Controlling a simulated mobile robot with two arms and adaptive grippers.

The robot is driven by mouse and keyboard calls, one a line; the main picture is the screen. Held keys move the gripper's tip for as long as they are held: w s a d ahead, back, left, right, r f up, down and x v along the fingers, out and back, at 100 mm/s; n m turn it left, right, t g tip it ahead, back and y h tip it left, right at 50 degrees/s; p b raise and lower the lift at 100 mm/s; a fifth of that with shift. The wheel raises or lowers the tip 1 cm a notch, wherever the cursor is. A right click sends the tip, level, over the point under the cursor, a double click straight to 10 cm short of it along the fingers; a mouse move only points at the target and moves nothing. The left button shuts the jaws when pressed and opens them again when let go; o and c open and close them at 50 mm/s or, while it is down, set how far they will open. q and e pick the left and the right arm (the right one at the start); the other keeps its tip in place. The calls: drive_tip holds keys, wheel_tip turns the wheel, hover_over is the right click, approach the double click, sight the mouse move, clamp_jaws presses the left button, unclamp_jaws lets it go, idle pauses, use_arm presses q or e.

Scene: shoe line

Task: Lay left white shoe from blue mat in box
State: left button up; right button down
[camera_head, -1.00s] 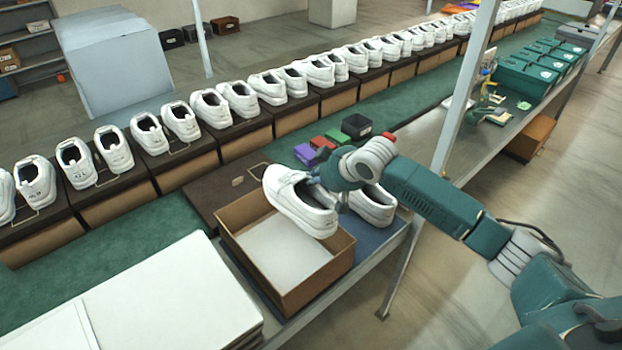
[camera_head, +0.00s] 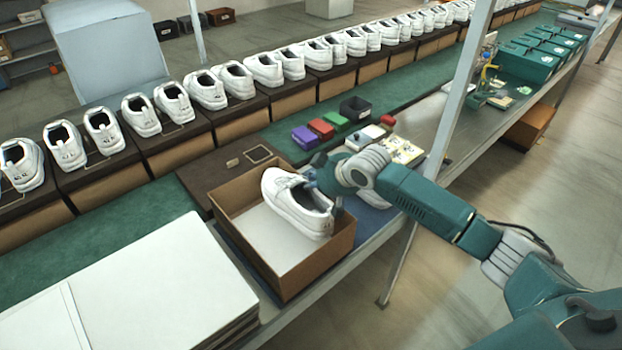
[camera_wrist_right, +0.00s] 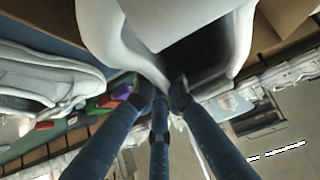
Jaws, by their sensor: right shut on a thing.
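A white shoe (camera_head: 292,207) is tilted inside the mouth of the open brown box (camera_head: 328,268), over its white lining. My right gripper (camera_head: 322,183) is shut on the shoe at its opening's edge. In the right wrist view the gripper's fingers (camera_wrist_right: 162,97) meet the rim of the held white shoe (camera_wrist_right: 150,40). The box's inside floor hides partly behind the shoe, so I cannot tell whether the shoe touches it. Another white shoe (camera_head: 377,199) lies on the blue mat (camera_head: 376,220), mostly hidden behind my right arm. It shows at left in the wrist view (camera_wrist_right: 40,80). My left gripper is not in view.
A stack of white sheets (camera_head: 140,290) lies left of the box. Purple (camera_head: 305,138), red (camera_head: 321,128) and green (camera_head: 336,121) small bins and a black bin (camera_head: 355,108) stand behind it. A row of white shoes on boxes runs along the back. A grey post (camera_head: 462,90) stands right of the bins.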

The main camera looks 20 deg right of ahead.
sight(312, 197)
wheel_tip(312, 197, down, 4)
drive_tip(key=shift+f+b, duration=0.1)
drive_tip(key=shift+b, duration=0.75)
drive_tip(key=shift+f, duration=0.4)
drive_tip(key=shift+f+b, duration=0.3)
drive_tip(key=c, duration=1.7)
unclamp_jaws()
drive_tip(key=shift+d+f, duration=0.1)
